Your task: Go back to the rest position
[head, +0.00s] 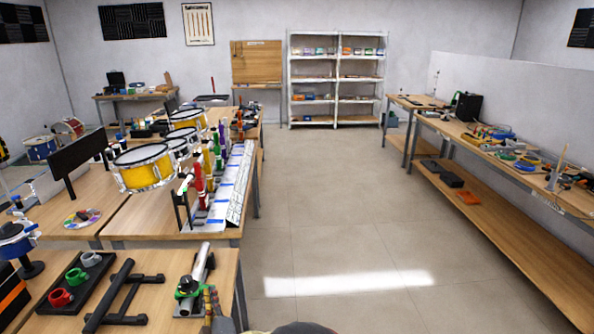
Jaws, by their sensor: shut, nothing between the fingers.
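My gripper is not visible in the head view. Only a dark rounded part at the bottom edge, just right of the near bench, shows there, and it appears to be part of my own body. No hold on any object can be seen.
The near bench (155,262) at lower left holds a black tray (72,293) with cups, a black frame and a tube on a stand. Drums (143,166) stand on the bench behind. A long bench (540,195) runs along the right. The floor (330,220) between is clear, up to the shelves (337,57).

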